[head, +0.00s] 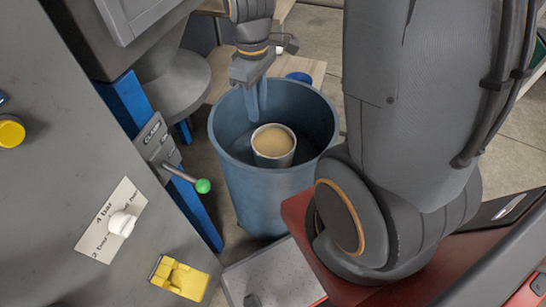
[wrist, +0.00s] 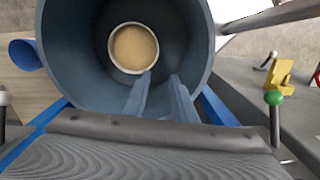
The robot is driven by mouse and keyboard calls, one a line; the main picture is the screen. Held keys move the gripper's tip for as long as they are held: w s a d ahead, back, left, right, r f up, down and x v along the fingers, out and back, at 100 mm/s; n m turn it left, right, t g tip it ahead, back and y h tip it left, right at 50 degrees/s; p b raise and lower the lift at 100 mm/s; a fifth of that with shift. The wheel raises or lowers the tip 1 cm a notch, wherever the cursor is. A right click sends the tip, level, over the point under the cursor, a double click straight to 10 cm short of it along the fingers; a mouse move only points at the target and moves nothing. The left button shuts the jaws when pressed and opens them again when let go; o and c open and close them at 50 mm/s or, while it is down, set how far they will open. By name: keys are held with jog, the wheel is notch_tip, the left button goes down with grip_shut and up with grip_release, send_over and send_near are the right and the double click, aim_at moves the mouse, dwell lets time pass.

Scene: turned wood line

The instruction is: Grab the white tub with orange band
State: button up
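A pale round tub (head: 273,158) with a tan top or contents stands inside a deep blue bin (head: 262,195). No orange band shows on it, so I cannot tell if it is the named tub. In the wrist view the tub (wrist: 134,48) lies just beyond the fingertips, near the middle of the bin's opening. My gripper (head: 257,115) points down into the bin, above and slightly behind the tub. In the wrist view my gripper (wrist: 162,75) has its two fingers apart with nothing between them. The tub's lower part is hidden.
The bin's wall surrounds the fingers closely. A grey machine (head: 60,150) with a green-knobbed lever (head: 203,186) and a yellow part (head: 179,278) stands left of the bin. A blue round object (head: 299,77) lies on a wooden surface behind the bin.

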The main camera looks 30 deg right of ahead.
aim_at(261, 129)
jog(key=w+d+f+n+b, duration=0.1)
jog(key=w+f+n+b, duration=0.1)
jog(key=f, duration=0.5)
jog(key=w+d+f+n+b, duration=0.2)
jog(key=w+f+n, duration=0.3)
jog(key=f, duration=0.3)
jog(key=w+d+f+n+b, duration=0.2)
jog(key=w+f+n+b, duration=0.1)
jog(key=f, duration=0.4)
jog(key=shift+w+d+f+n, duration=0.15)
jog(key=shift+w+n, duration=0.1)
jog(key=shift+n, duration=0.4)
jog(key=shift+w+d+f+n, duration=0.1)
jog(key=shift+w+n, duration=0.15)
jog(key=shift+n, duration=0.4)
jog(key=f, duration=0.6)
jog(key=shift+s+d+f+b, duration=0.25)
jog(key=shift+s+b, duration=0.05)
jog(key=shift+b, duration=0.1)
grip_shut()
